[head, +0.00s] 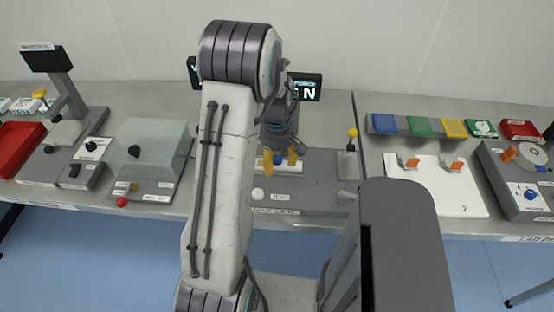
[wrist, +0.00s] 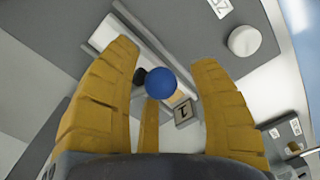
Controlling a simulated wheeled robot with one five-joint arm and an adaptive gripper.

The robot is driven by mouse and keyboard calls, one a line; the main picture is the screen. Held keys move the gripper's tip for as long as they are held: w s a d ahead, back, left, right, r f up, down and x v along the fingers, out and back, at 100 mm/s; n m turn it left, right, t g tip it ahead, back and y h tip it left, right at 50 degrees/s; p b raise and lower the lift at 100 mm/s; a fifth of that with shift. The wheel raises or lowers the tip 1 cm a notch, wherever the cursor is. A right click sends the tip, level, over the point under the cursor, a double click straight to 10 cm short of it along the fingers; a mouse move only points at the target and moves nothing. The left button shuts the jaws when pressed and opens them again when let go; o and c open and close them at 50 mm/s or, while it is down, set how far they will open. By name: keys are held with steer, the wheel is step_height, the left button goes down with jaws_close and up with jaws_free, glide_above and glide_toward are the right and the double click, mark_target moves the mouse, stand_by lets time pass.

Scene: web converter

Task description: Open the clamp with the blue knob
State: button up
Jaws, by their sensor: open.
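No finger clearly touches the knob; the exact height gap cannot be told. My arm hides part of the bench left of the fixture.
A lever with a yellow ball (head: 352,132) stands right of the fixture. A round white button (head: 258,194) lies in front. Further right is a white board (head: 434,190) with two orange-tipped clamps. A grey covered box (head: 150,150) stands to the left.

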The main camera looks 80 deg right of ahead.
steer(key=shift+c, duration=0.3)
jaws_close()
stand_by(0.3)
